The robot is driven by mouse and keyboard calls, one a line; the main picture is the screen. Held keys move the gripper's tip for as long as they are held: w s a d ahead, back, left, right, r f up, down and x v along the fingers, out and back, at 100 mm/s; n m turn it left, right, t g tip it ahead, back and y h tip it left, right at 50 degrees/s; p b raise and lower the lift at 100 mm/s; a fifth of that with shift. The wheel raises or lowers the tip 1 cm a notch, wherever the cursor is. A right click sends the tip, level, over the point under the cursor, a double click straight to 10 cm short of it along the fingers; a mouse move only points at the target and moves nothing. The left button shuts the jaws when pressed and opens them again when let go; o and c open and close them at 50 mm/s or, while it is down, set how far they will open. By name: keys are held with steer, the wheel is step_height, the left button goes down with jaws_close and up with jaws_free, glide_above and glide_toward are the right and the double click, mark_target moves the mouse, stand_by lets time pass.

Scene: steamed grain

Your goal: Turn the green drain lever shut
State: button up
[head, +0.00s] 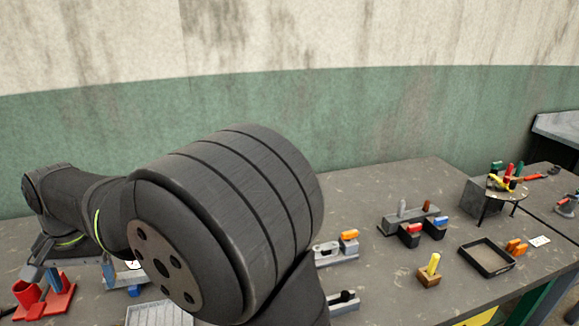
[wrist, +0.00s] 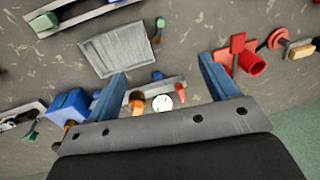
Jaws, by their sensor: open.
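My gripper (wrist: 163,66) is open in the wrist view, its two blue fingers apart with nothing held between them. It is above the grey tabletop. A small upright piece with a green end (wrist: 158,30) stands beyond the fingertips, by the right edge of a grey ridged plate (wrist: 115,52). I cannot tell which of these is the drain lever. In the head view my arm hides much of this area.
A red cup-like fixture (wrist: 252,66) stands right of the fingers, and a blue block (wrist: 70,104) lies left. A bar with small coloured pegs lies behind the fingers. In the head view, a black tray (head: 487,258) and a yellow-topped block (head: 430,271) stand at the right.

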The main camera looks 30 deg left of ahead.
steer(key=c, duration=0.7)
steer(key=f+n, duration=0.5)
steer(key=f, duration=0.1)
steer(key=s+a+f+n+h, duration=0.1)
steer(key=f+n, duration=0.4)
steer(key=f, duration=0.1)
steer(key=s+a+f+n, duration=0.1)
steer(key=f+n, duration=0.4)
steer(key=f, duration=0.1)
steer(key=shift+s+f+n+t, duration=0.2)
steer(key=shift+s+n+t, duration=0.05)
steer(key=shift+n+t, duration=0.15)
steer(key=shift+c, duration=0.4)
jaws_close()
